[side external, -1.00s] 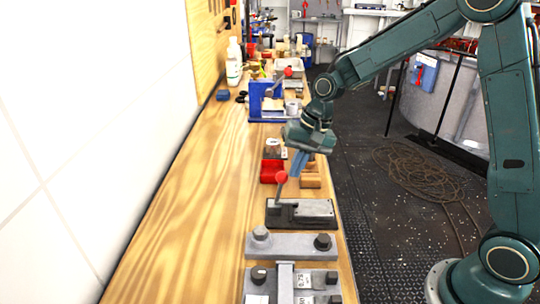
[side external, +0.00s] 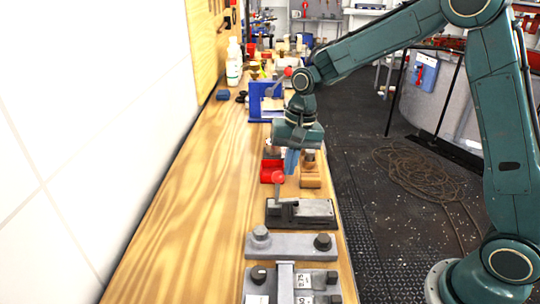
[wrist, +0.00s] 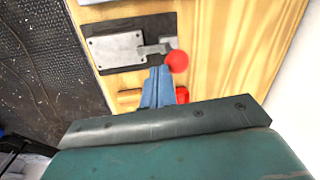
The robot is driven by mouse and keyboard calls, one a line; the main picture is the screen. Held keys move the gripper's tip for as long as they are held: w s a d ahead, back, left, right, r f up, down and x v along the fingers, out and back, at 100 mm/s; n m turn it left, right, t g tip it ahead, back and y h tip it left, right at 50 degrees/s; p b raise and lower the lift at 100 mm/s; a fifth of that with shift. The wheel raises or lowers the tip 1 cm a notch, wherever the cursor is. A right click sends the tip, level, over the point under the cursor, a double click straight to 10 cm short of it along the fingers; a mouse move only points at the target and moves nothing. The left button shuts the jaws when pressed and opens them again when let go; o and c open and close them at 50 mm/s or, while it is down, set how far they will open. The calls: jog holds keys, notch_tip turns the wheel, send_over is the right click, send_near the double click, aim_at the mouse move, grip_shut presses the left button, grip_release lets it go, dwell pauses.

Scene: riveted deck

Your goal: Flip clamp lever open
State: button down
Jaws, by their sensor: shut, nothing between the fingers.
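The clamp (side external: 302,209) is a dark base with a grey metal plate, lying on the wooden bench. Its lever stands up from the left end and carries a red ball knob (side external: 278,177). My gripper (side external: 290,173) has blue fingers that point down, shut and empty, close beside the knob on its right. In the wrist view, the fingertips (wrist: 159,68) are just left of the red knob (wrist: 177,61), with the clamp plate (wrist: 115,48) beyond. I cannot tell whether the fingers touch the knob or lever.
A red open bin (side external: 267,171) and a wooden block (side external: 310,176) sit behind the clamp. Grey fixtures with dark knobs (side external: 290,245) stand in front. A blue stand (side external: 257,103) is farther back. The bench's left side is bare wood, up to the white wall.

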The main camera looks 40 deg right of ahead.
jog(key=shift+w+a+r+g+h, duration=0.15)
jog(key=shift+w+a+g+h, duration=0.85)
jog(key=shift+w+a+g, duration=0.15)
jog(key=w+a+f, duration=0.5)
jog(key=w+a, duration=0.1)
jog(key=shift+w+a, duration=0.35)
jog(key=shift+a, duration=0.05)
jog(key=shift+f, duration=0.15)
notch_tip(320, 180, up, 14)
jog(key=w, duration=0.1)
jog(key=shift+w+a+r, duration=0.2)
jog(key=shift+w, duration=0.15)
dwell(0.4)
dwell(0.3)
